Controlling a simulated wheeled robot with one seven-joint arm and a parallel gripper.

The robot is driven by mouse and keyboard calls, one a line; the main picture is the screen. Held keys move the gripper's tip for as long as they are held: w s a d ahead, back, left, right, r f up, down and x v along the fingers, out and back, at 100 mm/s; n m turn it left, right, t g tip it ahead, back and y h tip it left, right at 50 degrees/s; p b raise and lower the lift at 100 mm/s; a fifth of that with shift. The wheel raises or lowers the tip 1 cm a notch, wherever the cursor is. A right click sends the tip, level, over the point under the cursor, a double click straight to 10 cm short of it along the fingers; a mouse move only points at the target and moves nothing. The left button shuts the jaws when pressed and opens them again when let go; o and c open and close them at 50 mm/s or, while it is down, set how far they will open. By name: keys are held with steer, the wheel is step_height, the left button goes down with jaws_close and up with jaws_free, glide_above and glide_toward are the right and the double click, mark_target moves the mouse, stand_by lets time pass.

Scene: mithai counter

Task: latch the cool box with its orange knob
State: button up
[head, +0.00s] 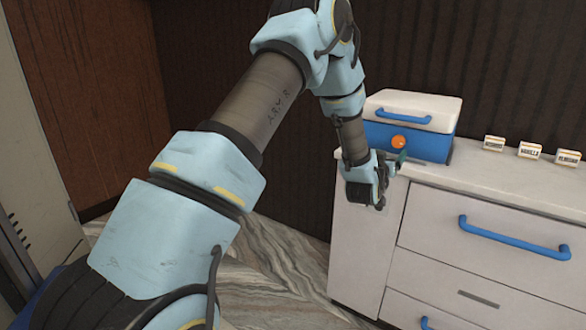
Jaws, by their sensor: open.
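The cool box (432,146) stands on the left end of the white counter, with a blue body and a white lid (412,103). The lid looks closed and carries a blue handle. The round orange knob (398,142) is on the front face, left of its middle. My gripper (394,172) is in front of the box, just below the knob in the picture, and looks apart from it. It is open, and I see nothing between its fingers. My wrist hides the box's lower left front.
Several small labelled boxes, one marked vanilla (530,151), stand right of the cool box on the counter top (470,178). Below are white drawers with blue handles (515,238). A dark ribbed wall is close behind. Marble floor (280,262) is free left of the counter.

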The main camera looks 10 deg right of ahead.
steer(key=s+a+n+g+y+p, duration=0.2)
steer(key=a+g+y, duration=0.4)
steer(key=a, duration=2.2)
steer(key=shift+s+a+r+y+p, duration=0.2)
steer(key=shift+a+y+p, duration=0.1)
steer(key=shift+y, duration=0.8)
steer(key=s+a+r+n+g+y+p, duration=0.1)
steer(key=s+a+g, duration=0.5)
steer(key=s+a, duration=1.1)
steer(key=shift+s+a+r+n+y+p, duration=0.3)
steer(key=shift+s+r+n+y, duration=0.3)
steer(key=shift+n+y, duration=0.45)
